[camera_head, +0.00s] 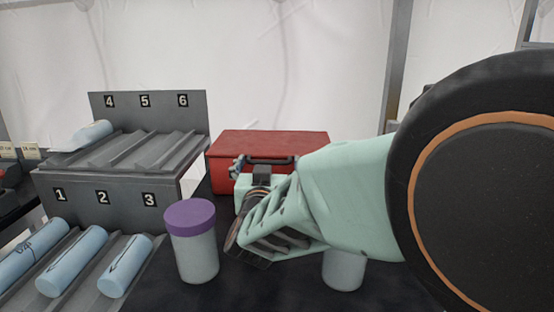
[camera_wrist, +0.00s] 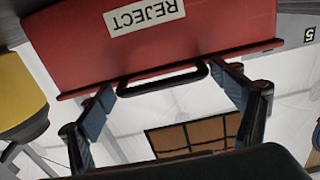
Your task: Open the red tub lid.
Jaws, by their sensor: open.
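The red tub (camera_head: 300,148) stands on the dark table behind my gripper, its lid down as far as I can see. In the wrist view the red tub (camera_wrist: 215,25) is upside down, with a REJECT label and a straight rim. A black bar handle (camera_wrist: 165,80) sticks out from that rim. My gripper (camera_wrist: 168,88) is open, one finger near each end of the handle; I cannot tell whether they touch it. In the head view my gripper (camera_head: 264,164) is in front of the tub and covers part of its front.
A white jar with a purple lid (camera_head: 190,215) stands left of my gripper. Another pale container (camera_head: 343,270) is partly hidden under my arm. A grey numbered rack (camera_head: 150,150) with blue cylinders is at left. A yellow object (camera_wrist: 18,90) shows in the wrist view.

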